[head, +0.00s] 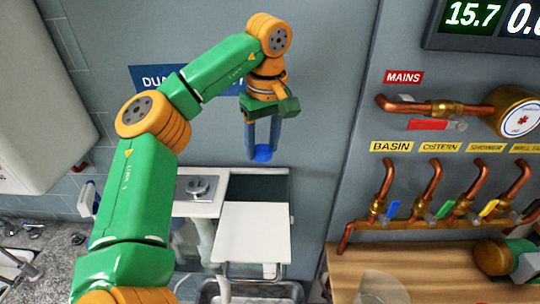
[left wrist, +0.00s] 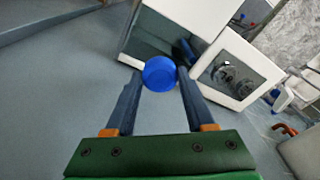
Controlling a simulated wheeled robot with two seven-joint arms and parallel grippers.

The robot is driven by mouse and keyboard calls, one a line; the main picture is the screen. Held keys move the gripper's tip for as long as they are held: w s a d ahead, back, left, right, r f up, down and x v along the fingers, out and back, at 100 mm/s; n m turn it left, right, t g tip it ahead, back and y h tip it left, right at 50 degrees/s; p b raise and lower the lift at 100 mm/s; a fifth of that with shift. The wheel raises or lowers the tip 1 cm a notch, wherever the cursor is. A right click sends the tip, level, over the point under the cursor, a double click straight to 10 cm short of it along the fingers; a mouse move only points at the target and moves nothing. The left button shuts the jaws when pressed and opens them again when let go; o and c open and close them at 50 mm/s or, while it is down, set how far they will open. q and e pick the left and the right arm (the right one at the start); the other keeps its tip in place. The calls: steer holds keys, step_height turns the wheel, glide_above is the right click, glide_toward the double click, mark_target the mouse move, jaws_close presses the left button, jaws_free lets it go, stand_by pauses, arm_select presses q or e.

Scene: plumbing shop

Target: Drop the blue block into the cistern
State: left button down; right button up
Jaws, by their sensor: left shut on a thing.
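My left gripper (head: 262,148) points down and is shut on the blue block (head: 263,154), which shows at its fingertips. In the left wrist view the block (left wrist: 160,74) looks round and sits between the two finger ends of the gripper (left wrist: 160,82). In the left wrist view the cistern (left wrist: 196,20) lies beyond the block. My right gripper is not in view.
Another white panel (head: 252,234) is in front of the opening. Copper pipes with coloured valve handles (head: 434,194) stand at the right above a wooden bench (head: 430,268).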

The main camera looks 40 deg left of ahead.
mark_target(257, 159)
arm_select(q)
steer(key=shift+w+f, duration=0.2)
steer(key=shift+w, duration=0.25)
steer(key=s+f, duration=0.2)
steer(key=f, duration=0.2)
steer(key=shift+s+a+f, duration=0.1)
steer(key=shift+s+f, duration=0.25)
steer(key=shift+s, duration=0.05)
steer(key=shift+w+f, duration=0.15)
steer(key=shift+s, duration=0.25)
steer(key=shift+c, duration=0.9)
jaws_free()
steer(key=shift+s+r, duration=0.2)
steer(key=shift+s, duration=0.05)
steer(key=shift+w, duration=0.15)
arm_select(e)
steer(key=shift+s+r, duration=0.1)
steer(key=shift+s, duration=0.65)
arm_select(q)
steer(key=shift+w+f, duration=0.1)
